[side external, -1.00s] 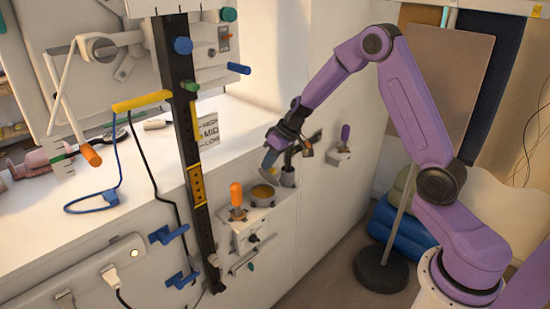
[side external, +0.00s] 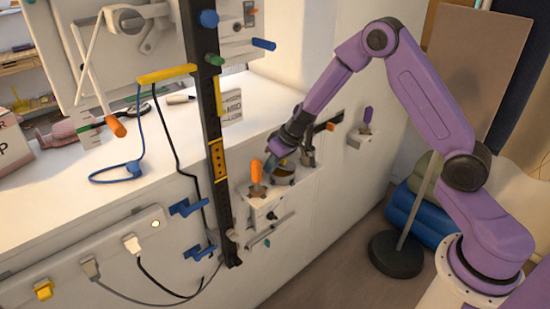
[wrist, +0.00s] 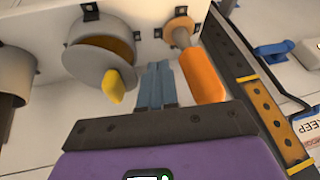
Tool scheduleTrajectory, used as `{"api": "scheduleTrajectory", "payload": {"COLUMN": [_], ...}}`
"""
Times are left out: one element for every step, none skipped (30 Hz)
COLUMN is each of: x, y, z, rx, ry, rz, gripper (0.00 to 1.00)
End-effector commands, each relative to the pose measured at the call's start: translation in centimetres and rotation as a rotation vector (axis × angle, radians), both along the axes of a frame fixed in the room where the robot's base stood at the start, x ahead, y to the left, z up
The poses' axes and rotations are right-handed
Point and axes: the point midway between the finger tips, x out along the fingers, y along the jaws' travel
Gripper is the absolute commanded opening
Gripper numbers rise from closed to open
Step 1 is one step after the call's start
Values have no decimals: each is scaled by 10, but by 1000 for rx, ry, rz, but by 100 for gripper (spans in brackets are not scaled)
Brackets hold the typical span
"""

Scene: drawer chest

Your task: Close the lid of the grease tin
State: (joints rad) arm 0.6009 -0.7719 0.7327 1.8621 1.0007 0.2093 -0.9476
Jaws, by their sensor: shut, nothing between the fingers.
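The grease tin (side external: 284,179) is a grey round cup on the small wall shelf. In the wrist view the tin (wrist: 82,28) shows amber grease (wrist: 121,47) inside. Its grey disc lid (wrist: 88,72), with a yellow knob (wrist: 115,88), stands tilted over part of the opening, leaving some grease uncovered. My gripper (wrist: 155,66) is shut and empty, its blue fingers between the lid's knob and an orange handle. In the side view my gripper (side external: 268,164) is low beside the tin, hiding part of it and the lid.
The upright orange handle (side external: 256,172) stands close beside my fingers; it also shows in the wrist view (wrist: 203,76). A grey cup (side external: 308,156) stands on the tin's other side. A dark vertical rail (side external: 212,120) rises left of the shelf. A purple-handled fixture (side external: 367,118) is farther right.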

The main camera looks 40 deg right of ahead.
Motion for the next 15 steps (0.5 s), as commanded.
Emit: {"api": "scheduleTrajectory", "payload": {"x": [0,0,0,0,0,0,0,0,0,0,0,0,0,0,0], "y": [1,1,2,3,3,3,3,4,5,5,5,4,4,4,4], "z": [-2,-3,-5,-6,-6,-7,-8,-9,-9,-9,-10,-10,-10,-10,-10], "rx": [0,0,0,1,1,0,0,1,-1,-6,-9,-12,-12,-13,-12], "ry": [0,1,1,1,1,1,1,1,1,1,0,0,0,0,0], "rz": [1,0,1,1,1,-1,-1,1,1,1,1,-1,-1,-1,-1], "gripper": [0,0,0,0,0,0,0,0,0,0,0,0,0,0,0]}}
